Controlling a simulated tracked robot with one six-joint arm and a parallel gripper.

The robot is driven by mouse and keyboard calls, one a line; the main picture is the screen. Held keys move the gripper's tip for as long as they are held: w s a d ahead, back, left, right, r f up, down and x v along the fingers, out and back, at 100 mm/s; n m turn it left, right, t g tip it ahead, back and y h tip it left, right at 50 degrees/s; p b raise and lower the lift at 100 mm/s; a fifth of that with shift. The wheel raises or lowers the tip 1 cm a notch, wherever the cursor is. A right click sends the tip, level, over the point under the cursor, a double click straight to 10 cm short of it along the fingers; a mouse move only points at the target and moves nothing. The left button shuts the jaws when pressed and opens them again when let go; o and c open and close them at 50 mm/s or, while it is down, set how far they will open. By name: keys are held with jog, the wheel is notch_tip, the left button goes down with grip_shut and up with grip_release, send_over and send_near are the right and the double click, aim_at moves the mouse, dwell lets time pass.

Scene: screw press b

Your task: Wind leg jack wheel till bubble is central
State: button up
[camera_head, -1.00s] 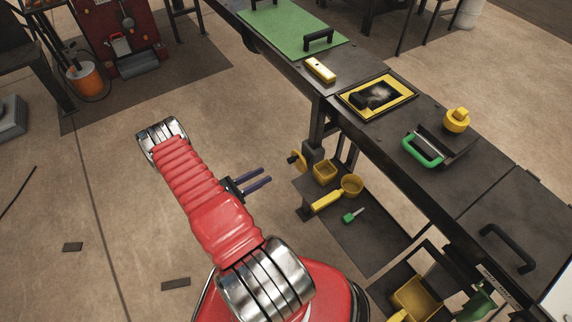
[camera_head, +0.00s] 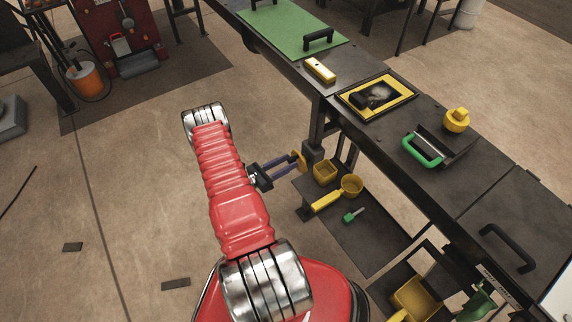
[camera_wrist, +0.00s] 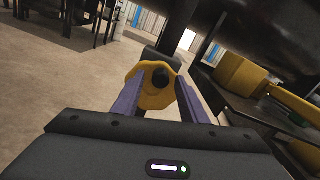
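The jack wheel (camera_head: 299,160) is a small yellow handwheel on the bench leg's dark jack. In the wrist view the wheel (camera_wrist: 150,88) has a dark hub and sits between my fingertips. My gripper (camera_head: 287,162) reaches right toward it, with its two purple fingers apart. In the wrist view my gripper (camera_wrist: 158,95) has one finger on each side of the wheel; I cannot tell whether they touch it. A yellow level (camera_head: 320,70) lies on the bench; its bubble is too small to make out.
The dark bench (camera_head: 400,140) runs diagonally above the wheel. A low shelf (camera_head: 310,190) beside the jack holds a yellow box (camera_head: 325,171) and a yellow scoop (camera_head: 350,186). A green-handled tool (camera_head: 352,215) lies close by.

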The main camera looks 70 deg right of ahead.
jog(key=shift+d, duration=0.1)
jog(key=shift+c, duration=0.4)
grip_shut()
jog(key=shift+a, duration=0.3)
jog(key=shift+d, duration=0.25)
jog(key=shift+s+m, duration=0.1)
jog(key=shift+m, duration=0.2)
